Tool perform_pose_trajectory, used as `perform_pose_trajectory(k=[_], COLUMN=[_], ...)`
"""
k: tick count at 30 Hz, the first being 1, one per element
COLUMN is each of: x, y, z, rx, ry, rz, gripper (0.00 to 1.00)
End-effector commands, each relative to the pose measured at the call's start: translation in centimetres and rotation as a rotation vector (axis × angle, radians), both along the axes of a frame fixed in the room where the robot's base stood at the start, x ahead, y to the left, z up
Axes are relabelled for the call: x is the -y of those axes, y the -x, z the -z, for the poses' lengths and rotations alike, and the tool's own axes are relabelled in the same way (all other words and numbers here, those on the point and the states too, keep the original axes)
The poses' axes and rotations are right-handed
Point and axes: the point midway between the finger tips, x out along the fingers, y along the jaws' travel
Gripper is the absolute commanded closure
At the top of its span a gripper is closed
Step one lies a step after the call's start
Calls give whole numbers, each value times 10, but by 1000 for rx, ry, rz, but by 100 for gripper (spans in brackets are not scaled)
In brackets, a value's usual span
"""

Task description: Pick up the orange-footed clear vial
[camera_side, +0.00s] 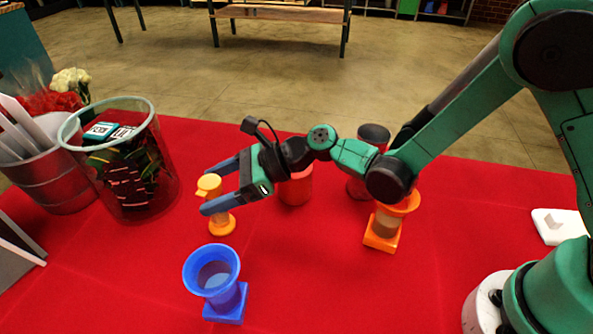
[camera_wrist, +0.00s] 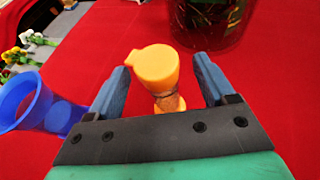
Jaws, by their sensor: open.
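A small clear vial (camera_side: 217,200) with a yellow-orange lid and a round orange foot stands upright on the red cloth. My gripper (camera_side: 207,193) is open, with one blue finger on either side of the vial. In the wrist view, the vial's lid (camera_wrist: 154,68) lies between the two fingertips (camera_wrist: 161,66), with gaps on both sides.
A blue cup on a square foot (camera_side: 225,304) stands in front, and shows left in the wrist view (camera_wrist: 45,107). A glass container (camera_side: 150,180) and metal bucket (camera_side: 62,185) stand left. A red cylinder (camera_side: 296,188), dark-topped jar (camera_side: 374,133) and orange square-footed holder (camera_side: 380,244) stand right.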

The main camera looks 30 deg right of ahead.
Motion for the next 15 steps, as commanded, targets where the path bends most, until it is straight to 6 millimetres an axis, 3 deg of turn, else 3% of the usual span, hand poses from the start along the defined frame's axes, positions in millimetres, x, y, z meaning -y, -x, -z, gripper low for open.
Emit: perform_pose_trajectory(k=[11, 15], x=[-8, -8], y=[-3, -3], z=[4, 4], rx=[-1, 0], ry=[0, 0], rz=[0, 0], gripper=[24, 63])
